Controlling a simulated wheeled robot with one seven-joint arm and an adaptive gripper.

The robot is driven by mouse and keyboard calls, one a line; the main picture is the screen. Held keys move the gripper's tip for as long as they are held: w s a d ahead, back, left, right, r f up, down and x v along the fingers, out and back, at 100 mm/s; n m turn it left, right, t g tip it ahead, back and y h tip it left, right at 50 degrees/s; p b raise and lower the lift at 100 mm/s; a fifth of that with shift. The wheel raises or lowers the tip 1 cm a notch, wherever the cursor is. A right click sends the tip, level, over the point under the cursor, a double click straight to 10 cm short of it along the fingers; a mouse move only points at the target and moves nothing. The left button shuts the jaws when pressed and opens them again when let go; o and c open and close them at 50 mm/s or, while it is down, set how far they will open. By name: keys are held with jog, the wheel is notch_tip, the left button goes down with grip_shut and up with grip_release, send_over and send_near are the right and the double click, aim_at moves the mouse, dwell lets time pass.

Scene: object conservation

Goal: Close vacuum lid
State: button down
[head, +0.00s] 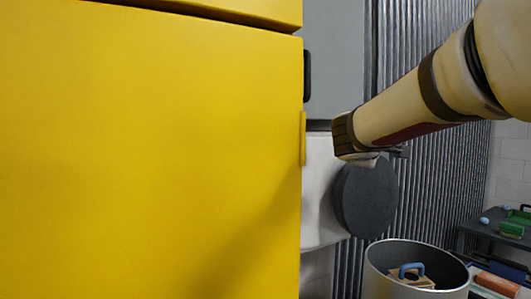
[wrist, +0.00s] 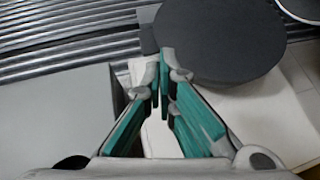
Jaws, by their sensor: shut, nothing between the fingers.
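A dark grey round lid (head: 366,200) stands on edge beside a pale panel (head: 320,190) in the head view. In the wrist view the lid (wrist: 222,42) fills the upper middle. My gripper (wrist: 164,58) is shut and empty, with its fingertips at the lid's left edge in that view; I cannot tell whether they touch it. In the head view my gripper (head: 385,154) is mostly hidden behind my wrist, close to the lid's top edge.
A large yellow cabinet (head: 150,150) fills the left of the head view. A round metal bin (head: 377,268) holding a blue-handled item (head: 410,270) stands below the lid. A corrugated wall (head: 430,180) is behind. A dark table (head: 495,232) stands at right.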

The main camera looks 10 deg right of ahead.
jog(key=w+d+n, duration=0.1)
jog(key=w, duration=0.4)
jog(key=w+d+n+t+p, duration=0.1)
jog(key=w+d, duration=0.1)
jog(key=w, duration=0.4)
jog(key=w+d+n+t, duration=0.1)
jog(key=w, duration=0.4)
jog(key=shift+w+d+n+p, duration=0.3)
jog(key=shift+w, duration=0.05)
jog(key=shift+s+d+t+b, duration=0.15)
jog(key=shift+t+b, duration=0.15)
jog(key=shift+b, duration=0.5)
